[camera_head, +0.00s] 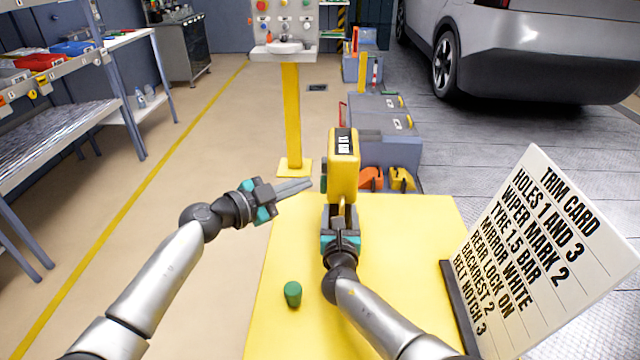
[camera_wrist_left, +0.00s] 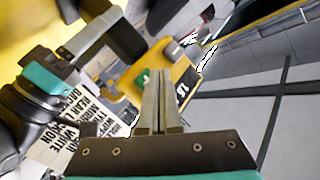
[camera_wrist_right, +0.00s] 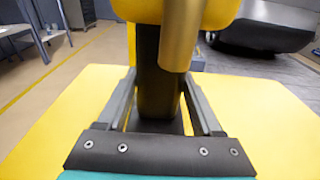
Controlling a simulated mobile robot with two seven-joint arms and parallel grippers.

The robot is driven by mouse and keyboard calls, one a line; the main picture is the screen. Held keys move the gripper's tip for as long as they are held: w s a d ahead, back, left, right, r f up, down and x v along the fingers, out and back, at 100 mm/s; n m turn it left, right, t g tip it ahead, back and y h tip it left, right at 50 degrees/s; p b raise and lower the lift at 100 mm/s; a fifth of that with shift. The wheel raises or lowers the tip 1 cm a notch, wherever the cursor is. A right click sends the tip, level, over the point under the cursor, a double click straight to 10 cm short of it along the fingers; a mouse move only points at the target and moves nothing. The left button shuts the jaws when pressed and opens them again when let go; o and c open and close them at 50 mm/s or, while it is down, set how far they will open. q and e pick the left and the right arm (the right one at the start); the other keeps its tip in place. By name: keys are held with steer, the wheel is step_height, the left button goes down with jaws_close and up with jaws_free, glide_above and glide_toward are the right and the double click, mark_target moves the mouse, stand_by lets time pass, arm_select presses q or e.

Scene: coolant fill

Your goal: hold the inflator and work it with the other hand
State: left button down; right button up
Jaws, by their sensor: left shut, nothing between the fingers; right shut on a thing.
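The yellow inflator (camera_head: 343,180) stands upright above the yellow table (camera_head: 420,245), with a small dark display on top. My right gripper (camera_head: 341,216) is shut on its dark handle (camera_wrist_right: 158,85); a brass-coloured cylinder (camera_wrist_right: 182,35) hangs in front of the handle in the right wrist view. My left gripper (camera_head: 308,184) is shut and empty, its tips just left of the inflator and seemingly apart from it. In the left wrist view the inflator (camera_wrist_left: 180,68) shows beyond the fingertips, with a green spot (camera_wrist_left: 143,77) on its side. The display digits are too blurred to read surely.
A green cylinder (camera_head: 292,294) stands on the table at the front left. Behind the table are grey boxes (camera_head: 385,118) and a yellow post (camera_head: 291,110) with a control panel.

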arm_select(q)
steer(key=shift+a, duration=2.55)
arm_select(e)
steer(key=o, duration=1.2)
steer(key=shift+o, duration=0.2)
steer(key=shift+s, duration=0.1)
